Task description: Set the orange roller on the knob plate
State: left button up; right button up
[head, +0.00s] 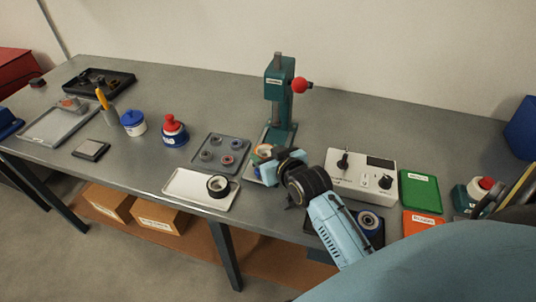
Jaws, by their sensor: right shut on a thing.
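My right gripper (268,158) reaches in from the lower right and is shut at the foot of the green press. A small orange round thing (262,150), which looks like the orange roller, shows at its fingertips; the fingers hide part of it. I cannot tell whether it touches the surface below. A dark grey plate with several small round pieces (238,168) lies just left of the gripper. I cannot tell for sure whether it is the knob plate. A grey control box (345,186) with knobs stands to the right. My left gripper is not in view.
The green press (279,85) with a red ball handle stands behind the gripper. A white tray (185,185) with a black ring lies in front. A red-capped blue bottle (174,135) and a blue-lidded jar (133,125) stand left. Green (420,190) and orange (418,222) bins lie right.

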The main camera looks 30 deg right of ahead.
dwell(0.7)
jog(key=shift+p, duration=0.55)
dwell(0.4)
jog(key=shift+p, duration=0.4)
jog(key=shift+f, duration=0.3)
dwell(0.3)
jog(key=shift+r, duration=0.2)
jog(key=shift+r+p, duration=0.6)
jog(key=shift+p, duration=0.25)
jog(key=shift+p, duration=0.45)
dwell(0.4)
